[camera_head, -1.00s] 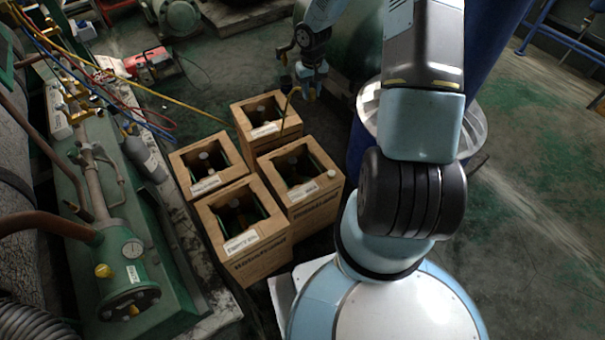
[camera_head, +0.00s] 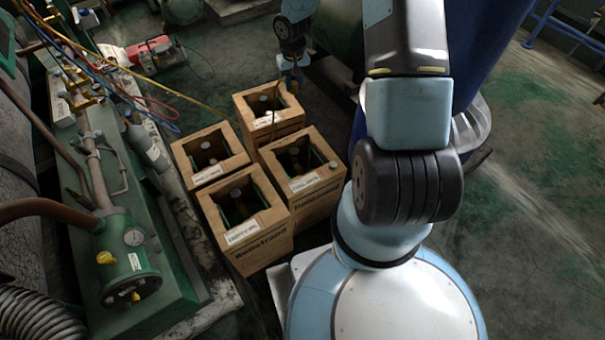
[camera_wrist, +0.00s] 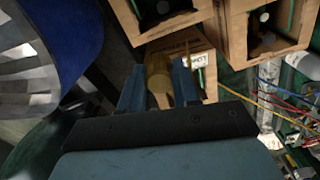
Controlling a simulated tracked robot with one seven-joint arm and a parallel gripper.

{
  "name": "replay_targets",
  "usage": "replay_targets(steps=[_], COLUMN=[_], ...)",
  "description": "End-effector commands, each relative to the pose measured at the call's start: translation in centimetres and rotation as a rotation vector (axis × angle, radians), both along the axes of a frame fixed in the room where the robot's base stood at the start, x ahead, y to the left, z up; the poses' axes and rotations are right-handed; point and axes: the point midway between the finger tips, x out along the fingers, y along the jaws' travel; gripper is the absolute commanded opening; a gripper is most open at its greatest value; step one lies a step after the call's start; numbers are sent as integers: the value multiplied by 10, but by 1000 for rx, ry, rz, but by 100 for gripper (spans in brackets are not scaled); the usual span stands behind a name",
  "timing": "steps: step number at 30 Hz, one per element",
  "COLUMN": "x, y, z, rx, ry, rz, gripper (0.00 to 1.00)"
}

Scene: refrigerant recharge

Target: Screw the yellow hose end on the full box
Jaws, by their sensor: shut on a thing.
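My gripper (camera_head: 291,82) is at the rear right edge of the back box (camera_head: 240,110) in the head view. In the wrist view my gripper (camera_wrist: 160,85) is shut on the brass-yellow hose end (camera_wrist: 158,70). The yellow hose (camera_head: 185,97) runs from the left toward the back box. Several open wooden-brown boxes stand in a cluster: left (camera_head: 182,160), right (camera_head: 318,200) and front (camera_head: 262,250) ones besides the back one. Each holds a dark bottle with a pale top. Their white labels are too small to read surely, so I cannot tell which is full.
A green machine with a gauge (camera_head: 134,237) lies along the left, with a grey cylinder (camera_head: 146,147) beside it. A red pump (camera_head: 150,53) sits at the back left. A blue drum (camera_wrist: 60,35) stands close to my gripper. Floor at the right is open.

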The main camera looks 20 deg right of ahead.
Motion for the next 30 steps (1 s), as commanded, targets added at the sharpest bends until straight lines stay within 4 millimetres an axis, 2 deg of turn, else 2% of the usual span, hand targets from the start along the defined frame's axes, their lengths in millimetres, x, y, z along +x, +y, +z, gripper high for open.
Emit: replay_targets(steps=[12, 17, 20, 30], x=[0, -2, -6, -33], y=[1, 4, 8, 20], z=[0, -14, -36, -145], rx=[0, -1, -1, -2], ry=[0, 4, 4, 2], rz=[1, 21, 50, 214], gripper=[2, 2, 2, 2])
